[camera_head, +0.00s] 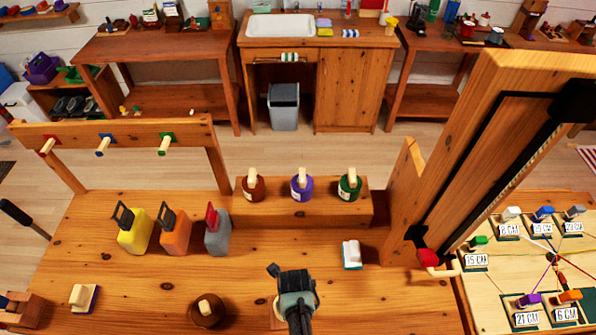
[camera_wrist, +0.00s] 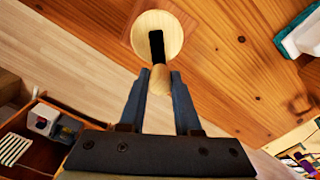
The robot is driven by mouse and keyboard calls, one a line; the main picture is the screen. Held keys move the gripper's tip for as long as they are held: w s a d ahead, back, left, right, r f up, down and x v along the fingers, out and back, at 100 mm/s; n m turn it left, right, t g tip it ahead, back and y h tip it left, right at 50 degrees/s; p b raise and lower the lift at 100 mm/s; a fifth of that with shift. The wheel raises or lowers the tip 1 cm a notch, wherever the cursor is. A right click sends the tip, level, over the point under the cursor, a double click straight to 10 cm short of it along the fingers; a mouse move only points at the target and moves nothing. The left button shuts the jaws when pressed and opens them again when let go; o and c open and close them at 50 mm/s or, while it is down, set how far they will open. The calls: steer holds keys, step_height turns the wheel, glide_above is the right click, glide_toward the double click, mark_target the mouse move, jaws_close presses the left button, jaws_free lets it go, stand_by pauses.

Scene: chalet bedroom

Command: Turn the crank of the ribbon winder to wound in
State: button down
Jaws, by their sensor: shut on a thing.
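The ribbon winder shows in the wrist view as a round pale wooden disc (camera_wrist: 172,28) with a black crank arm (camera_wrist: 156,46) across it. A short pale wooden crank handle (camera_wrist: 160,78) stands at the arm's near end. My gripper (camera_wrist: 161,88) is shut on this handle, one dark finger on each side. In the head view my gripper (camera_head: 293,284) is over the front middle of the wooden workbench (camera_head: 130,285). It hides most of the winder there; only a pale edge (camera_head: 277,314) shows beside it.
A white and teal block (camera_head: 351,254) lies right of my gripper. Yellow (camera_head: 134,232), orange (camera_head: 176,234) and grey (camera_head: 217,236) bottles stand left. Three jars stand on a raised ledge (camera_head: 285,210) behind. A tall wooden frame (camera_head: 470,140) and a labelled board (camera_head: 490,300) are right.

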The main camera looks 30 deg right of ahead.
steer(key=shift+w+a+f+m, duration=0.1)
steer(key=shift+a+m, duration=0.35)
steer(key=shift+m, duration=0.8)
steer(key=shift+w+a+r+m, duration=0.15)
steer(key=shift+a+m, duration=0.25)
steer(key=shift+m, duration=0.8)
steer(key=shift+w+a+f+m, duration=0.15)
steer(key=shift+a+m, duration=0.3)
steer(key=shift+m, duration=0.8)
steer(key=m+b, duration=0.2)
steer(key=shift+w+a+f+b, duration=0.2)
steer(key=shift+a+b, duration=0.1)
steer(key=shift+b, duration=0.1)
steer(key=m+b, duration=0.1)
steer(key=b, duration=0.1)
steer(key=m+b, duration=0.1)
steer(key=b, duration=0.2)
steer(key=shift+w+a+f+b, duration=0.1)
steer(key=shift+w+a+b, duration=0.15)
steer(key=shift+b, duration=0.1)
steer(key=m+b, duration=0.1)
steer(key=b, duration=0.3)
steer(key=shift+w+a+m+b, duration=0.1)
steer(key=shift+m+b, duration=0.3)
steer(key=shift+b, duration=0.4)
steer(key=shift+r+m+b, duration=0.3)
steer(key=shift+r+b, duration=0.1)
steer(key=shift+b, duration=0.2)
steer(key=shift+w, duration=0.1)
